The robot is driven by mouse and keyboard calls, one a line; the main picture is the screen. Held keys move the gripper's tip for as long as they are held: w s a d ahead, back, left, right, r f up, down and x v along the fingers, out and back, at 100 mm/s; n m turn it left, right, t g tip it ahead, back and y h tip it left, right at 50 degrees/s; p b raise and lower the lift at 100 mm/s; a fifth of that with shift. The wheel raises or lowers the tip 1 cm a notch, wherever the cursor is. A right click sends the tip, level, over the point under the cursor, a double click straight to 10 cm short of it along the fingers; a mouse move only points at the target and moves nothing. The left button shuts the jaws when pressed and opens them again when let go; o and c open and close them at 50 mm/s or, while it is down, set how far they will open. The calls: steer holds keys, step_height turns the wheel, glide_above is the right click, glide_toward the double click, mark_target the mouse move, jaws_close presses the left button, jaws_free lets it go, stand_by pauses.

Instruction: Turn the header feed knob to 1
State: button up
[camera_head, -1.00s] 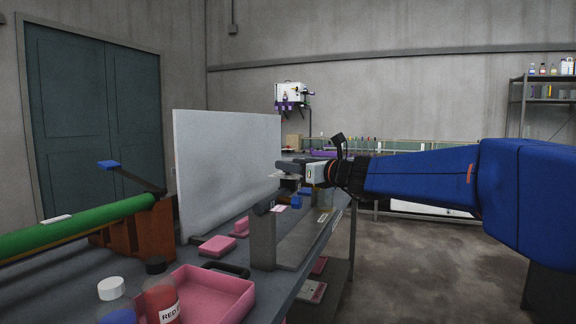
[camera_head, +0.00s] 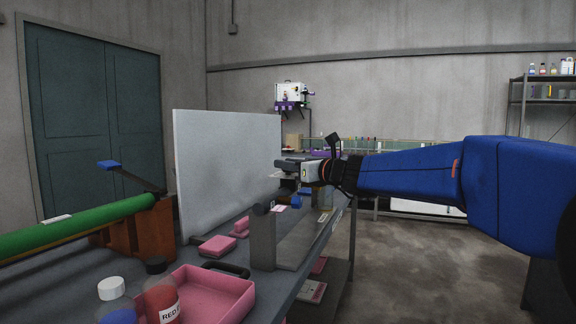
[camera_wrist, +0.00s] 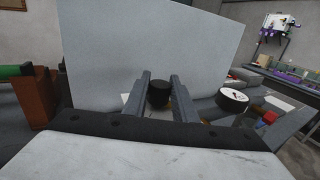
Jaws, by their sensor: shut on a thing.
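In the wrist view, a black round knob (camera_wrist: 159,94) stands between the two grey fingers of my gripper (camera_wrist: 160,88). The gripper is shut on it. In the head view, my gripper (camera_head: 286,165) is beyond the near grey bracket, over the bench, and the held knob is not clearly visible there. No scale or number for the knob can be read, so its setting cannot be told.
A large pale upright panel (camera_head: 225,165) stands left of my gripper. A grey bracket (camera_head: 263,240) rises below it. A round white-faced part (camera_wrist: 232,99) sits right of the fingers. Pink trays (camera_head: 215,290) and bottles (camera_head: 162,300) occupy the near bench. Floor at right is clear.

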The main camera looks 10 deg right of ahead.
steer(key=shift+d, duration=0.1)
steer(key=shift+w+n+g+y, duration=0.1)
steer(key=shift+n+g+y, duration=1)
steer(key=shift+y, duration=0.5)
steer(key=shift+n+g+y, duration=1.6)
steer(key=shift+g, duration=0.3)
steer(key=o, duration=1)
steer(key=shift+o, duration=0.2)
steer(key=v, duration=1.7)
steer(key=shift+d+f, duration=0.15)
steer(key=shift+f, duration=0.05)
